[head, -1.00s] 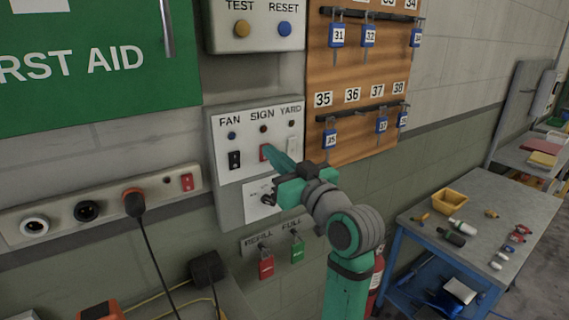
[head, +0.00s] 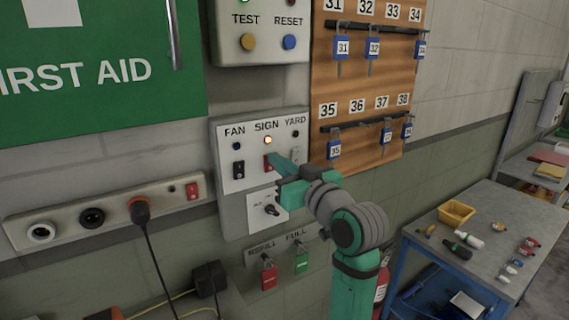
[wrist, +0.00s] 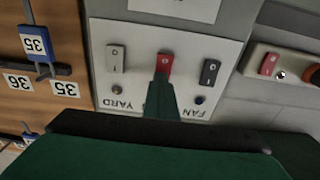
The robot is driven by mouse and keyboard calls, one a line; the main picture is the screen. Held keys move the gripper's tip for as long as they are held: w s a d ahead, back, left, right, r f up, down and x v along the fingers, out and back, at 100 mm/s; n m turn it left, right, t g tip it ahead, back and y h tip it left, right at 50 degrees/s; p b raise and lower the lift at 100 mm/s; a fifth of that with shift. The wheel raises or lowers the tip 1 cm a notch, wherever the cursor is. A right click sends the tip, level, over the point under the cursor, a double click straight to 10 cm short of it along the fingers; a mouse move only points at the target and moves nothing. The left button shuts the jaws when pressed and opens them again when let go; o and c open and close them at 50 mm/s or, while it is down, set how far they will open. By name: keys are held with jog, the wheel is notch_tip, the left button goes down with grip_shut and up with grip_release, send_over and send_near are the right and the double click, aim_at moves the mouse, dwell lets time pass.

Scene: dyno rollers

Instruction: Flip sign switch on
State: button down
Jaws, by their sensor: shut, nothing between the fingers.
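The sign switch (head: 268,163) is a red rocker in the middle of a white wall panel (head: 229,183), under the SIGN label. The small lamp above it (head: 267,140) glows orange. In the wrist view the red switch (wrist: 165,61) shows just beyond my fingertips, and its lower part is hidden by them. My gripper (head: 275,160) is shut and empty. Its fingertips are at the red switch, touching it or very close; I cannot tell which.
The dark FAN switch (head: 239,170) and the pale YARD switch (head: 296,155) flank it, with their lamps dark. A rotary knob (head: 271,210) sits below. A key board (head: 375,80) is at the right, and a socket strip (head: 65,222) with a plugged cable at the left.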

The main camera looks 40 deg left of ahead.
jog(key=r+v, duration=0.3)
jog(key=v, duration=1)
jog(key=w+d+f+m+t+h, duration=0.1)
jog(key=w+d+f+m+t, duration=0.15)
jog(key=f, duration=0.35)
jog(key=w+d+f+m+t+h, duration=0.1)
jog(key=w+d+f+m+t, duration=0.15)
jog(key=f, duration=0.35)
jog(key=w+d+f+m+t+h, duration=0.2)
jog(key=f+m, duration=0.2)
jog(key=f, duration=0.2)
jog(key=s+d+f+m+t+h, duration=0.1)
jog(key=s+d+f+m+h, duration=0.25)
jog(key=f, duration=0.55)
jog(key=s+d+f+m+t+h, duration=0.1)
jog(key=s+d+f+h, duration=0.25)
jog(key=d+f, duration=0.35)
jog(key=s+d+f+m+t+h, duration=0.1)
jog(key=s+d+f+m+h, duration=0.2)
jog(key=f, duration=0.7)
jog(key=s+d+f+n+h, duration=0.1)
jog(key=s+d+f+h, duration=0.1)
jog(key=s, duration=1.2)
jog(key=s+d+f+n+h, duration=0.1)
jog(key=s+d, duration=0.5)
jog(key=s, duration=0.8)
notch_tip(320, 180, down, 3)
jog(key=shift+s+r+g+h, duration=0.15)
jog(key=shift+s+g+h, duration=0.25)
jog(key=shift+h, duration=0.1)
